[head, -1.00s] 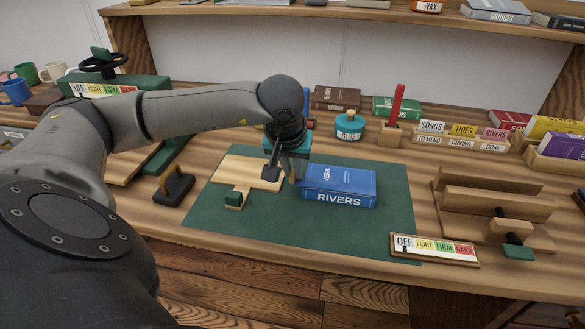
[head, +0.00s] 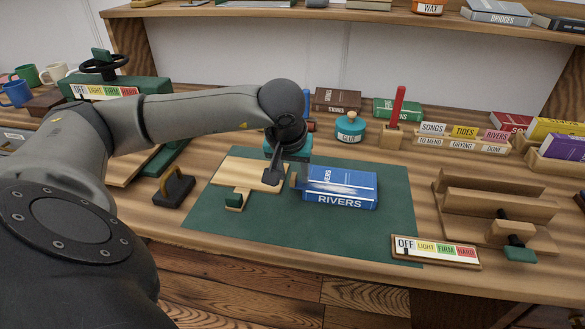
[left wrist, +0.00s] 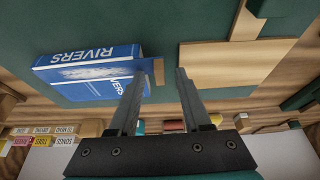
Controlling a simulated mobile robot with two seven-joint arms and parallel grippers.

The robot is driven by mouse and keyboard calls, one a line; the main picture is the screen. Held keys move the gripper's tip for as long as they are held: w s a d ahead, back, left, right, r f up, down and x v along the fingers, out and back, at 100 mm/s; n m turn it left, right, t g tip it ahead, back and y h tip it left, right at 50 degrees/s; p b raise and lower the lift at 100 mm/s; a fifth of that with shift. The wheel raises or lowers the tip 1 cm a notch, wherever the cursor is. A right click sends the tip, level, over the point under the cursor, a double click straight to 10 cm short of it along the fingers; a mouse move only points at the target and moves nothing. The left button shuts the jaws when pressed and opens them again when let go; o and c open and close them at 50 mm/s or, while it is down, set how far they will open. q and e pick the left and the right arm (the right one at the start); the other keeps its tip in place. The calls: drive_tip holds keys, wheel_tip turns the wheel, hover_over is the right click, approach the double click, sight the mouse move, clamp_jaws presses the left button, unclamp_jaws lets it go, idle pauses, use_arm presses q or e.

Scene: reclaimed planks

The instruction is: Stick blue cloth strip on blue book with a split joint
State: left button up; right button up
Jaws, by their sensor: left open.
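The blue book RIVERS (head: 345,187) lies flat on the green mat (head: 310,237), its titled spine facing the front. A ragged pale streak runs along its cover near the spine. The book also shows in the left wrist view (left wrist: 85,70), where the streak is clear. My left gripper (head: 285,177) is above the mat by the book's left end, fingers apart. In the left wrist view the left gripper (left wrist: 161,75) is open, with a small brown piece (left wrist: 158,70) showing between its fingertips. My right gripper is out of view.
A glue pot (head: 350,127) and card racks (head: 463,137) stand behind. A wooden press (head: 495,210) is at right. The mat's front is clear.

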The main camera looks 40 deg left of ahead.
use_arm(q)
drive_tip(key=p+v, duration=0.5)
drive_tip(key=v, duration=1)
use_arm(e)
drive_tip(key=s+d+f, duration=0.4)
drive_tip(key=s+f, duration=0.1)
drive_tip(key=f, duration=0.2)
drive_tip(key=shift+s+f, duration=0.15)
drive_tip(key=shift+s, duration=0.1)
use_arm(q)
drive_tip(key=shift+d+r, duration=0.1)
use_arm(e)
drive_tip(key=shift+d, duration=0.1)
